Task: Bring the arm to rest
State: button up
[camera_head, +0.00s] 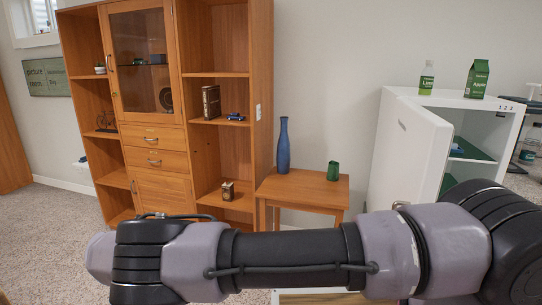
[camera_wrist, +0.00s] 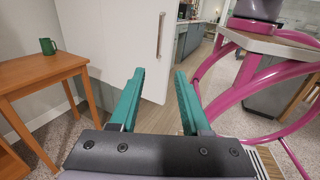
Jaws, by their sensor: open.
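My arm (camera_head: 290,252) stretches across the lower part of the head view, in front of the furniture. My gripper (camera_wrist: 157,92) shows in the wrist view with its two teal fingers spread apart. Nothing is between the fingers. They point toward the white door (camera_wrist: 120,40) and the floor below it, and touch nothing that I can see. The gripper itself cannot be made out in the head view.
A small wooden table (camera_head: 310,186) holds a blue vase (camera_head: 283,145) and a green mug (camera_head: 333,171). A white cabinet (camera_head: 398,150) stands with its door open. A wooden shelf unit (camera_head: 160,100) is at left. Pink tubing (camera_wrist: 225,85) is close at right in the wrist view.

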jog(key=w+d+r+m+g+y, duration=0.4)
jog(key=w+d+r+g, duration=0.2)
jog(key=w+d+r, duration=0.7)
jog(key=w+d+r+m+g+y, duration=0.2)
jog(key=d+r+m+y, duration=0.35)
jog(key=d+r, duration=0.7)
jog(key=s+d+r+m+t+y, duration=0.2)
jog(key=s+d+r+m+y, duration=0.15)
jog(key=d, duration=0.35)
jog(key=s+d+r+m+t+y, duration=0.1)
jog(key=s+d+r+m+y, duration=0.15)
jog(key=d+y, duration=0.3)
jog(key=s+d+r+m+t, duration=0.2)
jog(key=s+m+t, duration=0.2)
jog(key=s, duration=0.1)
jog(key=s+d+r+m+t+y, duration=0.1)
jog(key=s+d+r+m+t, duration=0.2)
jog(key=s+m+t, duration=0.1)
jog(key=s+t, duration=0.1)
jog(key=s, duration=0.1)
jog(key=shift+s+r+m, duration=0.15)
jog(key=shift+s+m, duration=0.15)
jog(key=shift+m, duration=0.05)
